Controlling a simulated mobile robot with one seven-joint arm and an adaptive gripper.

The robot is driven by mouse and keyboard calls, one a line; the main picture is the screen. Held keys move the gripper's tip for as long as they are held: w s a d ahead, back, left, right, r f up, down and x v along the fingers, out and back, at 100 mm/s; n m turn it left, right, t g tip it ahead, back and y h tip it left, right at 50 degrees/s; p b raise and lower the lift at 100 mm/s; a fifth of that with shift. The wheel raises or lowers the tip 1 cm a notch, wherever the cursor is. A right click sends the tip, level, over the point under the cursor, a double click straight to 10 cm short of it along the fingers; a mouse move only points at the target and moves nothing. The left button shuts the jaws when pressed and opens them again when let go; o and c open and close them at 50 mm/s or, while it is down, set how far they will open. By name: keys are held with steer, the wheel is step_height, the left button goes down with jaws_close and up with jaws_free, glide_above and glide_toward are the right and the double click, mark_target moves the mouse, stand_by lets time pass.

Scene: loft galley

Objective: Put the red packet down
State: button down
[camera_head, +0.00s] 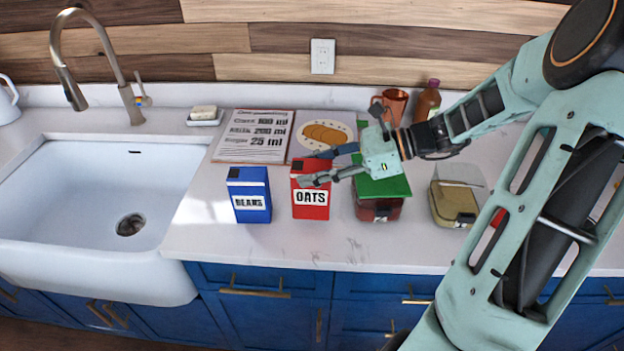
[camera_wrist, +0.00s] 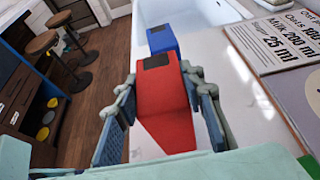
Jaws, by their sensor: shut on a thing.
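The red packet (camera_head: 311,201), labelled "OATS", is upright at the counter, right of the blue packet (camera_head: 250,203) labelled "BEANS". My gripper (camera_head: 317,168) comes from the right and is shut on the upper part of the red packet. In the wrist view, the red packet (camera_wrist: 166,105) is between the two finger pads, with the blue packet (camera_wrist: 161,39) beyond it. The red packet's base looks at or very near the counter top; I cannot tell whether it touches.
A white sink (camera_head: 85,205) lies to the left. A green-lidded container (camera_head: 380,205) stands close right of the red packet, and a tan container (camera_head: 452,204) farther right. A recipe board (camera_head: 254,136) is behind. The counter's front strip (camera_head: 290,248) is clear.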

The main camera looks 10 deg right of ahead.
steer(key=shift+w+a+f, duration=0.1)
steer(key=shift+w+f, duration=0.1)
steer(key=shift+f, duration=1.65)
steer(key=c, duration=1.3)
jaws_free()
steer(key=shift+o, duration=0.2)
steer(key=v, duration=1.2)
steer(key=shift+b, duration=0.3)
